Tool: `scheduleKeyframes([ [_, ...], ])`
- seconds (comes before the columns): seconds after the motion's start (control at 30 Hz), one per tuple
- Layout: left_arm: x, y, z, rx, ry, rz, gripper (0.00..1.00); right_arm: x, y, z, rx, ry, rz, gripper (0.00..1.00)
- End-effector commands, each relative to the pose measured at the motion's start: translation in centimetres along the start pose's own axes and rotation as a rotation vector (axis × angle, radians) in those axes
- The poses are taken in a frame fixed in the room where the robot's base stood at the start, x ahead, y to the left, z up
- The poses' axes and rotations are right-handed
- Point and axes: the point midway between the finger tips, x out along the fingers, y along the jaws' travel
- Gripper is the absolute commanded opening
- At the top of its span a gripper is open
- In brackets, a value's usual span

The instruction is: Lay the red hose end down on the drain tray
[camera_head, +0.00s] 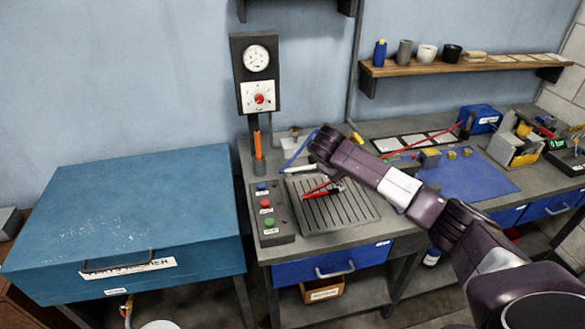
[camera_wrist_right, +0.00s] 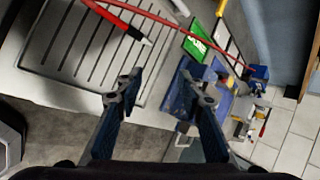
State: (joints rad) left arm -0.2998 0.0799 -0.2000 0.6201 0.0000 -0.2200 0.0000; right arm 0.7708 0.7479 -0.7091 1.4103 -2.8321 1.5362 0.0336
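The drain tray (camera_head: 365,214) is a grey slatted plate on the bench; it also fills the upper left of the right wrist view (camera_wrist_right: 60,62). The red hose end (camera_head: 316,191) appears to lie across its slats, its dark tip over the tray. In the right wrist view the red hose end (camera_wrist_right: 115,20) is near the top, beyond my fingertips. My right gripper (camera_wrist_right: 161,80) is open with nothing between its fingers, near the tray. In the head view my wrist hides most of it. My left gripper is not in view.
A control box (camera_head: 268,212) with colored buttons stands left of the tray, and a gauge column (camera_head: 257,95) behind it. A blue hose with a white end (camera_head: 299,168) lies at the tray's back. A blue mat (camera_head: 470,180) lies to the right. A large blue cabinet (camera_head: 130,215) stands left.

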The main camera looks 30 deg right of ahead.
Motion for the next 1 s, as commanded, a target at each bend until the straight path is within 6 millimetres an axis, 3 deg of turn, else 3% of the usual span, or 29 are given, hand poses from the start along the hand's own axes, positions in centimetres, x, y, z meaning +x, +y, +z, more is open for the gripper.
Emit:
scheduleKeyframes([
  [0.17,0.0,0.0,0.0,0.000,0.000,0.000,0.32,1.4,-0.9,-1.5,0.129,-0.040,0.025,0.35],
  [0.27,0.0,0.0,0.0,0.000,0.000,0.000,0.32,1.2,-0.3,-0.7,0.153,-0.125,0.061,0.35],
  [0.7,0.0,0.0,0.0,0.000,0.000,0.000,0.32,-4.6,3.1,5.3,0.037,-0.439,0.231,0.35],
  [1.0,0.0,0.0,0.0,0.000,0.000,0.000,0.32,-9.6,5.5,7.6,-0.056,-0.594,0.352,0.35],
])
